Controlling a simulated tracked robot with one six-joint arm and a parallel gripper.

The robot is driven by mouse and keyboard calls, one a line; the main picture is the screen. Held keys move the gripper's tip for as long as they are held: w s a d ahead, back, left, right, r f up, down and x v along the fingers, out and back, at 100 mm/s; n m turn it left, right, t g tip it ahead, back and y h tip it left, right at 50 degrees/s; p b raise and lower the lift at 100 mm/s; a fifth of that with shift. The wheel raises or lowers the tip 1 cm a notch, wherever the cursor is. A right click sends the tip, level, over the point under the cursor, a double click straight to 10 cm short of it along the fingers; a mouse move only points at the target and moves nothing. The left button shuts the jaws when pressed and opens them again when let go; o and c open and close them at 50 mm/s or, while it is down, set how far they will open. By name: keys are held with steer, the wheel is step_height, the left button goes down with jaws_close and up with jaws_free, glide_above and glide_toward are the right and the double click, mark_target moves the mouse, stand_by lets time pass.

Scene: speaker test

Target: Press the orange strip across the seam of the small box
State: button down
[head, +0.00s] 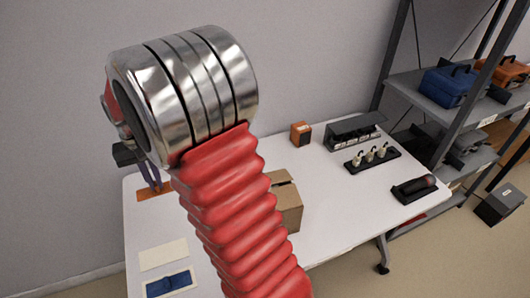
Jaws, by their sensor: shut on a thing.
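The small brown cardboard box (291,212) stands on the white table, partly hidden behind my red arm. A dark line shows on its top; the rest of the top is hidden. An orange strip (148,195) shows at the table's left side. My gripper (156,186) is at this strip, left of the box and well apart from it. Its thin bluish fingers reach down to the strip and look shut on it. The contact is small in view, and I cannot tell whether the strip touches the table.
A cream pad (163,254) and a blue item on a pale pad (171,283) lie front left. A small orange box (301,133), a dark rack (355,131), a black holder with pale pieces (373,158) and a black-and-red tool (414,188) are right. Grey shelving (452,120) stands beyond.

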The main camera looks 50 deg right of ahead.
steer(key=s+d+r+m, duration=0.4)
steer(key=s+d+m, duration=0.5)
steer(key=s, duration=0.4)
steer(key=s+d+r+m, duration=0.5)
steer(key=s+d+m, duration=0.5)
steer(key=s+d, duration=0.1)
steer(key=shift+s+r, duration=0.25)
steer(key=shift+s, duration=0.65)
steer(key=shift+f, duration=0.15)
steer(key=shift+f, duration=2.65)
steer(key=shift+f, duration=2.75)
steer(key=c, duration=1.8)
jaws_free()
